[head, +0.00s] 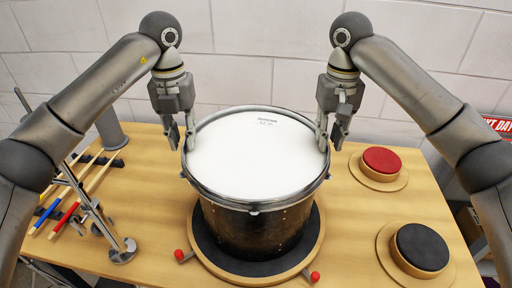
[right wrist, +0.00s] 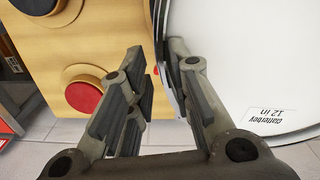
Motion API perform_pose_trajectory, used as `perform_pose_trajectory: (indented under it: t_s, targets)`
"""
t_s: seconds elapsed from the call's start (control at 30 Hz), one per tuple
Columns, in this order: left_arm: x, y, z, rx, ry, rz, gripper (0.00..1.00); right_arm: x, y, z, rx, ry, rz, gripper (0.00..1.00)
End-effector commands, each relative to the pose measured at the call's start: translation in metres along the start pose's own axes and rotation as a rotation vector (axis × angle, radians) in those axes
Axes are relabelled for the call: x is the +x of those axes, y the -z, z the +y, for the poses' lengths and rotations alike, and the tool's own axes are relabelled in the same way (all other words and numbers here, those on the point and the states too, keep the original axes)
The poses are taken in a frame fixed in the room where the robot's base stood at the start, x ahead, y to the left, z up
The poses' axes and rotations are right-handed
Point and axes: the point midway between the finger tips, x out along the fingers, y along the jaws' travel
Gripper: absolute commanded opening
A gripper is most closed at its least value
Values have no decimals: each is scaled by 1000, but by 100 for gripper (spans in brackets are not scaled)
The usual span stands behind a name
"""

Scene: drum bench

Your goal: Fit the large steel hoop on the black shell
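The black shell (head: 255,232) stands upright on a round dark pad in the middle of the bench, with a white drum head (head: 250,160) on top. The large steel hoop (head: 262,203) lies level around the head at the shell's top; I cannot tell how closely it sits. My left gripper (head: 182,138) is open at the hoop's left edge, one finger outside and one over the inner side. My right gripper (head: 330,138) is open at the right edge in the same way. In the right wrist view the hoop (right wrist: 161,30) runs close beside the right-hand finger, with a clear gap between the fingers.
The round pad's wooden base (head: 316,245) carries red knobs (head: 315,277). At right are a red-topped disc (head: 382,160) and a black-topped disc (head: 422,247) on wooden bases. At left are drumsticks (head: 75,205) and a metal stand (head: 122,250). A wall stands behind.

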Motion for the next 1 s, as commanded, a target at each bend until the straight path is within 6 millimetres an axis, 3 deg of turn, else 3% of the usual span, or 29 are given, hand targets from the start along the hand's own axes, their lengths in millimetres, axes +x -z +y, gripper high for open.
perform_pose_trajectory:
  t_s: [0.47, 1.0]
  targets:
    - [-7, 1, -3, 10, 4, 0, 31, -1, 1, -2, -1, 5, 5, 30]
    - [-92, 0, -2, 6, 3, -4, 31, -1, 1, -3, -1, 6, 5, 30]
